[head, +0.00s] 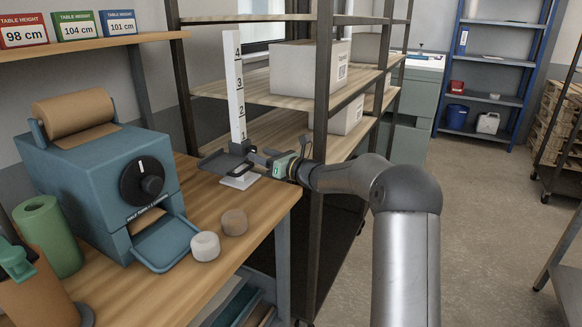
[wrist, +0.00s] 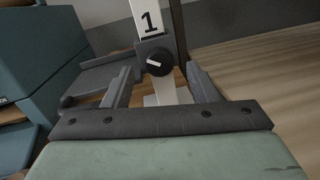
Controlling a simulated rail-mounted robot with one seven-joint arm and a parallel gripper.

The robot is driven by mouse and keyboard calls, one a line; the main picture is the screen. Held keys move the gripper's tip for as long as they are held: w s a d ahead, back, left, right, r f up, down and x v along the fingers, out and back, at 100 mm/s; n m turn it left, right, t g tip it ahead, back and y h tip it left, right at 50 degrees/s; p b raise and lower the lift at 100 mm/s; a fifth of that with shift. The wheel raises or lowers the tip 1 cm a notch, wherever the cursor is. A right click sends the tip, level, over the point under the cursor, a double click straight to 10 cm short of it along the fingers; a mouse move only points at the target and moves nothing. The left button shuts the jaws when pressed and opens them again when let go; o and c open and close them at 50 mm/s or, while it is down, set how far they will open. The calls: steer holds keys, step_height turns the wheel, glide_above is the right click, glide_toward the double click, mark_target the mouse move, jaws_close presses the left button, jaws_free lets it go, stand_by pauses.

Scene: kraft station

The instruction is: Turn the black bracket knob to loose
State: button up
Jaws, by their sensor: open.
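The black bracket knob (wrist: 159,63) is a round dark knob with a white mark, on a dark bracket around a white post. In the wrist view it sits just beyond and between my open fingertips, apart from them. The bracket (head: 240,147) sits low on the upright white numbered post (head: 235,85) in the head view, by the number 1. A dark flat tray (head: 215,162) reaches left from the bracket. My gripper (head: 262,156) is open and empty, coming from the right toward the bracket; it also shows in the wrist view (wrist: 160,82). The knob is hard to make out in the head view.
A blue kraft paper dispenser (head: 85,175) with a black dial (head: 143,182) stands on the wooden bench to the left. Two tape rolls lie near the bench edge, one white (head: 205,246), one brown (head: 234,222). A shelf rack (head: 322,90) stands behind my arm.

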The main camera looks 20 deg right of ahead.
steer(key=v, duration=1.5)
steer(key=shift+b, duration=0.4)
steer(key=shift+f, duration=0.1)
